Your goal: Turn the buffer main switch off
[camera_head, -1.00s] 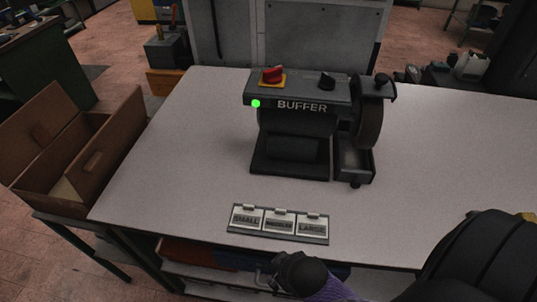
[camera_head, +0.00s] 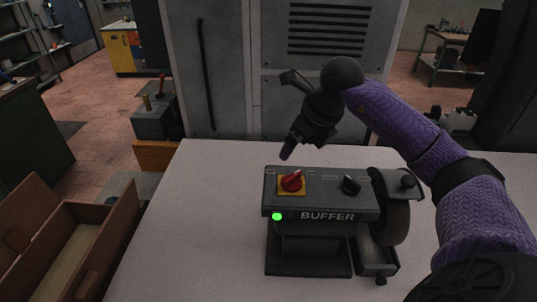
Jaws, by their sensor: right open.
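The buffer (camera_head: 320,216) is a dark machine with a "BUFFER" label, standing on the light table. Its main switch is a red rotary knob (camera_head: 291,182) on a yellow plate at the top left. A green light (camera_head: 277,216) glows on its front. A black knob (camera_head: 351,184) sits to the right of the red one. My right gripper (camera_head: 287,153) is above and just behind the red knob, pointing down, apart from it and empty. Its finger gap is hard to see from here. My left gripper is out of view.
A grey cabinet (camera_head: 228,80) stands close behind the table (camera_head: 190,230). An open cardboard box (camera_head: 75,245) is at the left. The table left of the buffer is clear.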

